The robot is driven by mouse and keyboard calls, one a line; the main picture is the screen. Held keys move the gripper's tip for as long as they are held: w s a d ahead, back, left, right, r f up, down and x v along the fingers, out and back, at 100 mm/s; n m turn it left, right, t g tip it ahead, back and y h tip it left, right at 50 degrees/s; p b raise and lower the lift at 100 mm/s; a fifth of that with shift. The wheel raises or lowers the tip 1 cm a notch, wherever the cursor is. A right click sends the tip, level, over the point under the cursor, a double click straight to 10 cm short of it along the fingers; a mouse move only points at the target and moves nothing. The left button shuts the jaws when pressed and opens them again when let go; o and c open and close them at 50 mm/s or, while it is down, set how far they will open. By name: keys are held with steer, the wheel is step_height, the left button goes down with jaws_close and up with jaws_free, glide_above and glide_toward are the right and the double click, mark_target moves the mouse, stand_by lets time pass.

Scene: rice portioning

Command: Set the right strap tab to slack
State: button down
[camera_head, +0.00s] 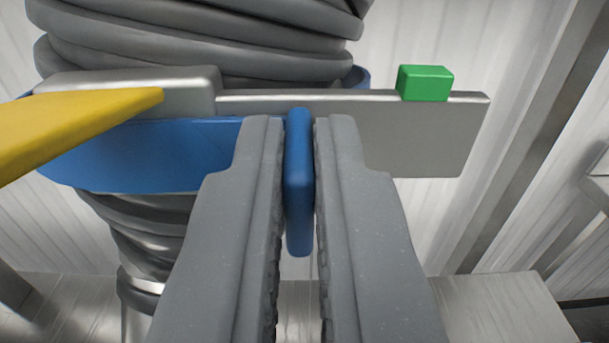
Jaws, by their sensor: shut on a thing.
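A blue upright tab (299,190) stands in front of a grey metal bar (425,135). My gripper (299,135) is shut on this tab, with one grey finger on each side of it. The tab's lower end shows between the fingers. A green block (425,83) sits on the bar's top edge, right of the tab. A yellow pointed piece (80,120) reaches in from the left, its tip in front of the bar's left part. A blue strap band (130,155) wraps a grey ribbed hose below the bar.
The grey ribbed hose (200,40) rises behind the bar at upper left and continues below the band. A metal surface (490,310) lies at lower right. A pale corrugated wall is behind. The space right of the green block looks clear.

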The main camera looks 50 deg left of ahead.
steer(key=c, duration=1.6)
jaws_free()
steer(key=shift+o, duration=0.2)
steer(key=b+v, duration=0.1)
steer(key=v, duration=1.2)
steer(key=shift+s+d+b, duration=0.25)
steer(key=shift+d+b, duration=0.05)
steer(key=shift+b, duration=0.1)
steer(key=shift+f, duration=0.1)
